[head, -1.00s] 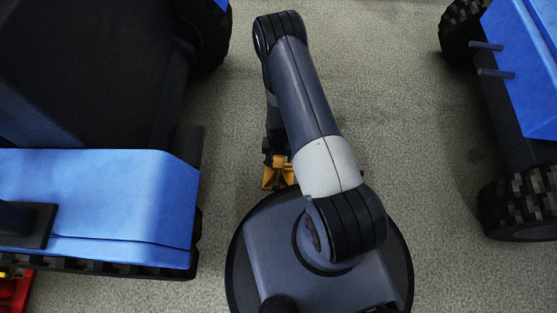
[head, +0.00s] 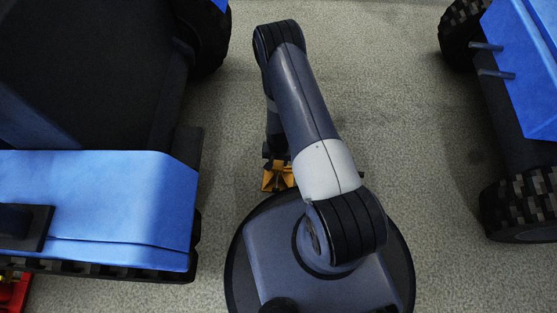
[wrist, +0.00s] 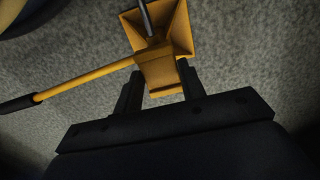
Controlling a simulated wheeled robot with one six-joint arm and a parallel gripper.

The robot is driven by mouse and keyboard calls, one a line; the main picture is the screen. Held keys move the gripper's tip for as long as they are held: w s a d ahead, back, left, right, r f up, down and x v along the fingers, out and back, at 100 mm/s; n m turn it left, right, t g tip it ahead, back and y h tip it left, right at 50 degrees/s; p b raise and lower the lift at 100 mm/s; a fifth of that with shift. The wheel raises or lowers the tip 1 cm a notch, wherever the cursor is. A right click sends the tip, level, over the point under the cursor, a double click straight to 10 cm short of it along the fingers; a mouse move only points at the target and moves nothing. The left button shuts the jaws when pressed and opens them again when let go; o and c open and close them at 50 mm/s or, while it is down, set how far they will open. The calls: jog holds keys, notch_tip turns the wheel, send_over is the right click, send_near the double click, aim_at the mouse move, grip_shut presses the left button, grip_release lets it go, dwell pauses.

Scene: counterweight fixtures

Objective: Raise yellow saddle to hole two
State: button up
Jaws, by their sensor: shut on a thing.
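The yellow saddle (wrist: 160,72) shows in the wrist view as a block between the two dark fingers of my gripper (wrist: 160,82), which is shut on it. A wider flared yellow part, a grey rod and a yellow lever (wrist: 85,77) with a black grip adjoin it. In the head view the yellow stand (head: 276,177) shows low beside my base, partly covered by my arm. My fingers are mostly hidden there. I cannot make out any holes or which one is in use.
A blue vehicle (head: 100,190) with dark tyres stands close on the left. Another blue vehicle (head: 525,75) stands on the right. A red object (head: 12,292) is at the lower left edge. Bare grey floor (head: 400,110) lies between the vehicles.

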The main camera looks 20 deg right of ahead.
grip_shut()
notch_tip(320, 180, up, 4)
jog(key=shift+f+p, duration=0.15)
jog(key=shift+p, duration=0.75)
jog(key=shift+f, duration=0.1)
jog(key=o, duration=0.9)
grip_release()
jog(key=shift+c, duration=0.2)
notch_tip(320, 180, up, 11)
jog(key=p, duration=0.3)
jog(key=shift+f, duration=0.2)
